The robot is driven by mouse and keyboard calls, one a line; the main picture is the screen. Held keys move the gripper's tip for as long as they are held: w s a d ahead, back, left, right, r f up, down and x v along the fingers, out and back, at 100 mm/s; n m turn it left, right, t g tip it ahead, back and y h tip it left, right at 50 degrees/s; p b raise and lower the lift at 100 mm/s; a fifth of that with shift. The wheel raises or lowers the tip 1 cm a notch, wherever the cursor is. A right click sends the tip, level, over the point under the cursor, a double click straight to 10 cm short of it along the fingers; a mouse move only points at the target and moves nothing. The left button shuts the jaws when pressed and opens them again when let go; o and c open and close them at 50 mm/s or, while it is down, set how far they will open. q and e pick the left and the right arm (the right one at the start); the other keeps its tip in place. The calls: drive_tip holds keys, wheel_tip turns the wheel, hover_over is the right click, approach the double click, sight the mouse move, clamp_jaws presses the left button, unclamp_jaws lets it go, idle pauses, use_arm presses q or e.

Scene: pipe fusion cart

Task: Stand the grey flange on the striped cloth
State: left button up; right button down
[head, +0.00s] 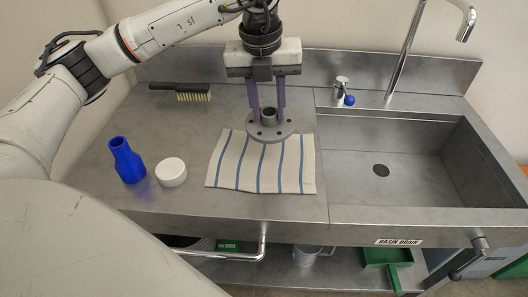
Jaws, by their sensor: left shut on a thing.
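The grey flange (270,131) is a round disc with bolt holes and a short upright neck. My left gripper (268,112) points straight down with its purple fingers shut on the flange's neck. The flange is upright, with its disc over the back part of the striped cloth (262,176). I cannot tell whether the disc touches the cloth or is slightly above it. The cloth is cream with blue stripes and lies flat on the steel counter. My right gripper is not in view.
A blue reducer-shaped piece (126,162) and a white round cap (171,172) stand left of the cloth. A brush (184,92) lies at the back. The sink basin (400,160) with its tap is at right. The front half of the cloth is clear.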

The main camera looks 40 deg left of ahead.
sight(263, 125)
use_arm(q)
drive_tip(key=shift+s+a+f+g, duration=0.15)
drive_tip(key=shift+a+g, duration=0.1)
drive_tip(key=shift+g, duration=0.25)
drive_tip(key=shift+s+a+f+g, duration=0.1)
drive_tip(key=shift+a+f+g, duration=0.1)
drive_tip(key=shift+g, duration=0.1)
wheel_tip(263, 125, down, 6)
drive_tip(key=shift+p, duration=0.45)
wheel_tip(263, 125, down, 4)
drive_tip(key=shift+s+r, duration=0.1)
drive_tip(key=shift+r, duration=0.05)
